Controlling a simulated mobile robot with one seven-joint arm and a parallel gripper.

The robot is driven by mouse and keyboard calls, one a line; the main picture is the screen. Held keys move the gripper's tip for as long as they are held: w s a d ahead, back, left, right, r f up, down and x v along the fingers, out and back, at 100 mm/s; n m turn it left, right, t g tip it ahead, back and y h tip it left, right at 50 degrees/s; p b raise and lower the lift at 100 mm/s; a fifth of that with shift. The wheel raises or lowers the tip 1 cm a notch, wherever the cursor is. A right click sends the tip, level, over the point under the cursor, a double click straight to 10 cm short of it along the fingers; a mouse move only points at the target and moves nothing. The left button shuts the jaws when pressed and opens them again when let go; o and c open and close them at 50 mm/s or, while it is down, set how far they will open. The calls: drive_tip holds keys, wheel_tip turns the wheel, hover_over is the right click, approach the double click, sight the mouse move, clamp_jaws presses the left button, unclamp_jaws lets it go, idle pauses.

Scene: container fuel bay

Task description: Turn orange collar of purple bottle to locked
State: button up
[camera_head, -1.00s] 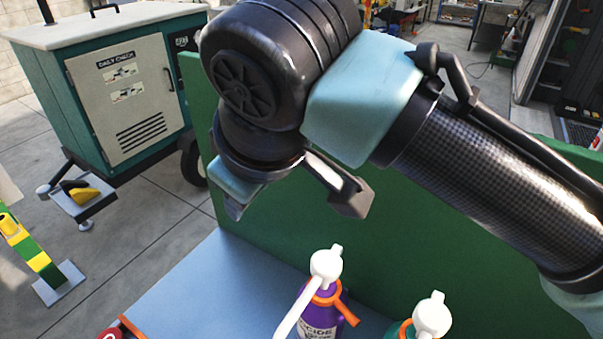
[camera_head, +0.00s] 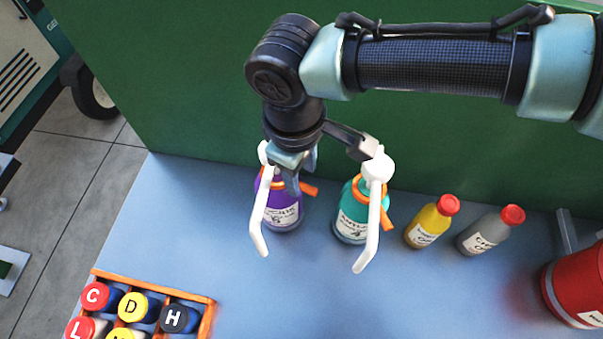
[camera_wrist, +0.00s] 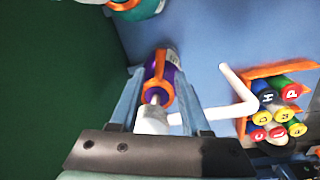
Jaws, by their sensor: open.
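The purple bottle (camera_head: 283,212) stands on the blue worktop with a white label, white pump head and long white spout. Its orange collar (camera_head: 309,189) has a lever pointing right in the head view. My gripper (camera_head: 290,178) is open above the bottle, partly hiding its neck and pump head. In the wrist view, its two fingers (camera_wrist: 160,98) lie on either side of the purple bottle (camera_wrist: 173,72), and the collar (camera_wrist: 159,66) shows between them. I cannot tell whether the fingers touch it.
A teal bottle (camera_head: 352,222) with a similar orange collar and white pump stands close on the right. A yellow bottle (camera_head: 428,226), a grey bottle (camera_head: 489,236) and a red container (camera_head: 572,285) stand farther right. An orange-edged crate (camera_head: 208,318) of lettered caps is at front left. The worktop (camera_head: 310,300) between is clear.

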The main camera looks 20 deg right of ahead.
sight(303, 186)
drive_tip(key=shift+w+d+f, duration=0.1)
drive_tip(key=shift+d+f, duration=0.05)
drive_tip(key=shift+f, duration=1.35)
drive_tip(key=shift+c, duration=0.4)
clamp_jaws()
